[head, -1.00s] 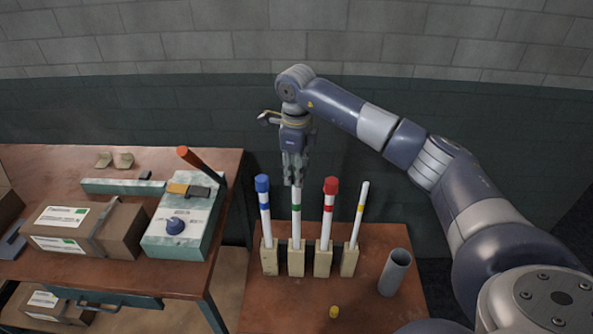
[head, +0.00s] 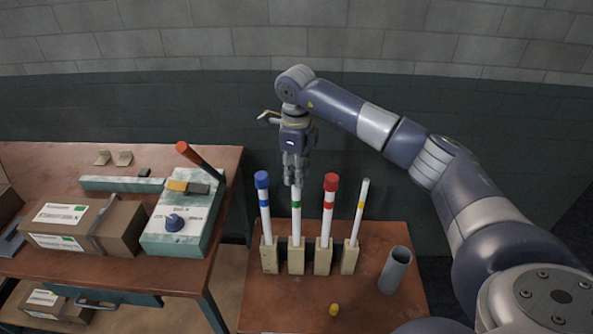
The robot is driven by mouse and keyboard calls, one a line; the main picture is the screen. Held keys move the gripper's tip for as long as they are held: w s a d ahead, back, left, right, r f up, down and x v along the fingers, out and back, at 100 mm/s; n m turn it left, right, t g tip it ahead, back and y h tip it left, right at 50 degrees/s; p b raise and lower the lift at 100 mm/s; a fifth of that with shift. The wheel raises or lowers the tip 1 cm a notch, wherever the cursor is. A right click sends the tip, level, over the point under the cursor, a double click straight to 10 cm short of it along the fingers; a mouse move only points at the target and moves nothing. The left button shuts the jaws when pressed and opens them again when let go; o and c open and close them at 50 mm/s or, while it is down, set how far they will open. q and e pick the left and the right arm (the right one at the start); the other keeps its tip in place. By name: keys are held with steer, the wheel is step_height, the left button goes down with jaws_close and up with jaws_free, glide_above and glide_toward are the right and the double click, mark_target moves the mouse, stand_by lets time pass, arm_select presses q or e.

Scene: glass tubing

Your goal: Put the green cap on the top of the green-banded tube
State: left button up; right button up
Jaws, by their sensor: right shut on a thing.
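The green-banded tube (head: 296,218) stands upright in a wooden block (head: 296,259) on the small table. My right gripper (head: 293,181) is directly above it, pointing down, with its fingertips at the tube's top. My left gripper is not in view.
A blue-capped tube (head: 264,208) stands close on the left. A red-capped tube (head: 328,212) and a yellow-banded uncapped tube (head: 358,212) stand on the right. A yellow cap (head: 334,310) and a grey cylinder (head: 394,271) are nearer the front. A workbench (head: 110,272) is at left.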

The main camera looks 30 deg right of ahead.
steer(key=shift+f+b, duration=0.4)
steer(key=shift+f, duration=0.2)
stand_by(0.5)
steer(key=o, duration=1.3)
steer(key=shift+o, duration=0.2)
steer(key=shift+r+p, duration=2.55)
steer(key=shift+r, duration=1.5)
